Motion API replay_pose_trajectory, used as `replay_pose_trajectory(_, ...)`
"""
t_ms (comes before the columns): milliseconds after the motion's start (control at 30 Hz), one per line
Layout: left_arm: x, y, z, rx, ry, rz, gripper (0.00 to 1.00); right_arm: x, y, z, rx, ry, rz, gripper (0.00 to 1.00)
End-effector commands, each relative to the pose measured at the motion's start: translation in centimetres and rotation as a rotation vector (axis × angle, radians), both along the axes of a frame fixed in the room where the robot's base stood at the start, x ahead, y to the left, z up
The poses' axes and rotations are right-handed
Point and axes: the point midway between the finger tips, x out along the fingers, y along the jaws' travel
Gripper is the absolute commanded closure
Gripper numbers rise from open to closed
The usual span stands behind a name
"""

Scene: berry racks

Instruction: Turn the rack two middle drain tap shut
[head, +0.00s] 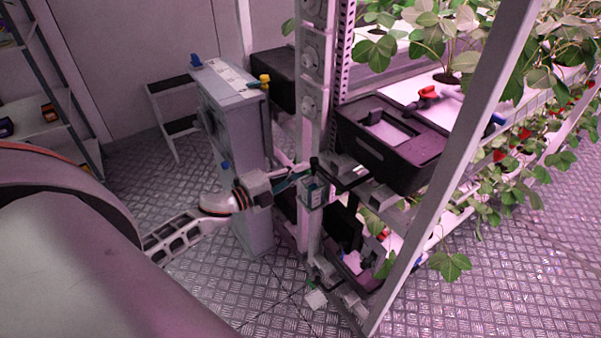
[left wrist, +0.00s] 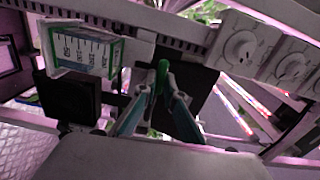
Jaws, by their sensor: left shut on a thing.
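The middle drain tap sits on the rack post, by a small box with a marked scale (head: 313,192). Its green handle (left wrist: 161,72) shows clearly in the left wrist view, upright in the picture between the fingertips. My left gripper (left wrist: 158,92) is shut on this handle, one finger on each side. In the head view my left gripper (head: 300,172) reaches from the left to the post; the handle there is small and mostly hidden. The scale box also shows in the left wrist view (left wrist: 85,48). My right gripper is not in view.
A black tray (head: 390,150) with a red-handled tap (head: 429,92) is right of the post. A grey cabinet (head: 235,120) stands close behind my left arm. Dials (left wrist: 240,46) line the post. Plants hang at the right; the floor (head: 480,300) at the lower right is clear.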

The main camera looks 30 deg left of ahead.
Motion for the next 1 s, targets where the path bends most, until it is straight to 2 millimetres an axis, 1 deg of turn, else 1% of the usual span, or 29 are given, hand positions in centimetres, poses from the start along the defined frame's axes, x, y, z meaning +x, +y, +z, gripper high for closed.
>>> replay_pose_trajectory(267,-0.05,-0.07,-0.14,0.059,-0.023,-0.001,1.00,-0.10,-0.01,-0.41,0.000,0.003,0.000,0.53)
replay_pose_trajectory(700,-0.06,-0.08,-0.11,0.066,-0.026,-0.001,1.00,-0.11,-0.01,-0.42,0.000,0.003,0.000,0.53)
replay_pose_trajectory(733,-0.06,-0.08,-0.11,0.066,-0.026,-0.001,0.83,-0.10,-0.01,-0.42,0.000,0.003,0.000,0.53)
replay_pose_trajectory(767,-0.05,-0.07,-0.12,0.066,-0.026,-0.001,0.75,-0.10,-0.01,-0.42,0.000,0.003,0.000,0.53)
replay_pose_trajectory(800,-0.05,-0.07,-0.11,0.066,-0.026,-0.001,0.74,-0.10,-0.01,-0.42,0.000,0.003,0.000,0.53)
replay_pose_trajectory(1000,-0.03,-0.04,-0.08,0.065,-0.026,-0.001,0.74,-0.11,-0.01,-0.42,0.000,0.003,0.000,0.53)
